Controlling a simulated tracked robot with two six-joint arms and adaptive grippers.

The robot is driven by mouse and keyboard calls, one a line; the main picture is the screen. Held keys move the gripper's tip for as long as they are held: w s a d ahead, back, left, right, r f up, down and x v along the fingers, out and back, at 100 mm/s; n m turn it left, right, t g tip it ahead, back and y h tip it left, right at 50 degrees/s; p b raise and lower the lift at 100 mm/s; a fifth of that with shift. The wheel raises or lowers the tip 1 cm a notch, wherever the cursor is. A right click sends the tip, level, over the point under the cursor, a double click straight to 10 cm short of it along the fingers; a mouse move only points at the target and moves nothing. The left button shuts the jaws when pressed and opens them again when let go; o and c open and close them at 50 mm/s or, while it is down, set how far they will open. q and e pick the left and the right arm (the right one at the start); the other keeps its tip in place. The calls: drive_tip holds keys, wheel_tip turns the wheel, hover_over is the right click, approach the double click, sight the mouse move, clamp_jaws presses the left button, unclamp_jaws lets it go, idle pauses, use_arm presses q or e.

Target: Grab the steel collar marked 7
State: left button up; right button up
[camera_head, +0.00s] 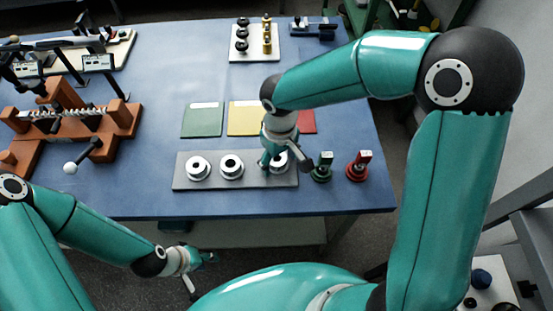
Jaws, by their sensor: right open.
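A grey tray (215,185) near the front edge of the blue table holds three steel collars in a row: a left one (198,176), a middle one (231,175) and a right one (280,168). No number on them is legible. My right gripper (285,166) is open, pointing down at the right collar, and its fingers and wrist partly hide it. I cannot tell whether it touches the collar. My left gripper (203,273) is open and empty, low in front of the table and away from the tray.
Green (202,121), yellow (243,118) and red (307,122) mats lie behind the tray. A green-based piece (322,168) and a red-based piece (358,167) stand right of it. An orange-brown fixture (65,125) with rods occupies the left.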

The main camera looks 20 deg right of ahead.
drive_tip(key=shift+c, duration=0.3)
drive_tip(key=c, duration=1.2)
drive_tip(key=shift+r, duration=0.1)
